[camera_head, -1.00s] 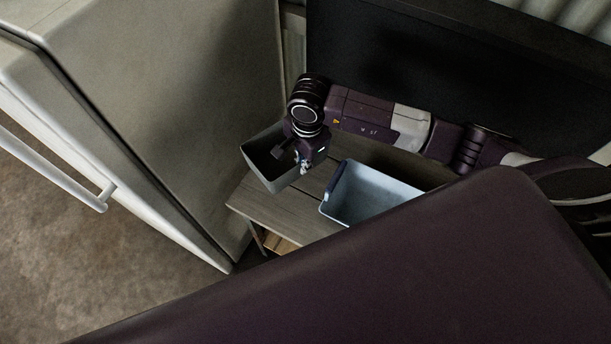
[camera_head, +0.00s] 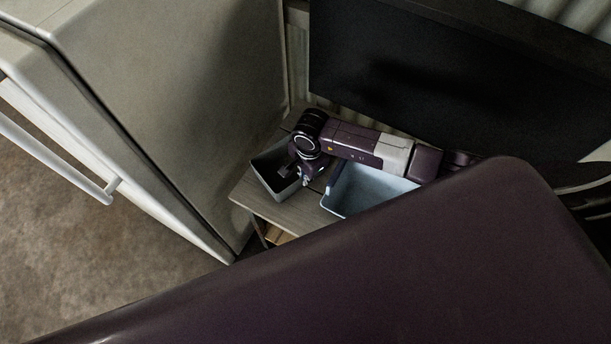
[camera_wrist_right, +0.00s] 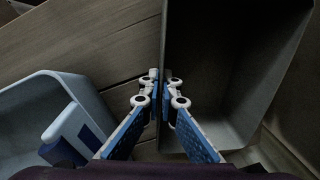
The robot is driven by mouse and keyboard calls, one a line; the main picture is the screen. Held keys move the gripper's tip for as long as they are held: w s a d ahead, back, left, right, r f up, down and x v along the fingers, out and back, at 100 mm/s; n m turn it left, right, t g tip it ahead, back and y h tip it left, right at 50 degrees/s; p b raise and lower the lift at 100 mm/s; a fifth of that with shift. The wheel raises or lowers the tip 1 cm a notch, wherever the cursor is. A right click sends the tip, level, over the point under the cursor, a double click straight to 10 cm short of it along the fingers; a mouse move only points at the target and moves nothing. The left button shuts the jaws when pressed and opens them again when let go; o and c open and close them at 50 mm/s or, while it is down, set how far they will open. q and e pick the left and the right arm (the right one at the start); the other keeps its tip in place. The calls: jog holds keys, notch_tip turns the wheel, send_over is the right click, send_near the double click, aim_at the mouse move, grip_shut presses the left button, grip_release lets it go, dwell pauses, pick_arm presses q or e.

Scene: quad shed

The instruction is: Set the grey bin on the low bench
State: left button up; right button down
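The grey bin (camera_head: 284,191) is at the left end of the low wooden bench (camera_head: 294,216), open side up. My right gripper (camera_head: 304,178) is at the bin's right side. In the right wrist view, its fingers (camera_wrist_right: 161,92) are closed on the wall of the grey bin (camera_wrist_right: 235,55), one on each side. The bin looks level and at or just above the bench top; I cannot tell whether its base touches. The bench planks (camera_wrist_right: 95,45) show left of the bin. My left gripper is not in view.
A light blue bin (camera_head: 366,190) stands on the bench just right of the grey bin, with a dark blue and white piece (camera_wrist_right: 75,133) at its edge. A pale cabinet or fridge (camera_head: 190,110) stands close on the left. A dark panel (camera_head: 430,85) rises behind.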

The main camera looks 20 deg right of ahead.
jog(key=shift+f, duration=0.15)
jog(key=c, duration=2.2)
grip_release()
jog(key=shift+o, duration=0.2)
jog(key=shift+r, duration=0.7)
notch_tip(320, 180, up, 11)
jog(key=s+b, duration=0.1)
jog(key=b, duration=0.1)
jog(key=shift+d, duration=0.1)
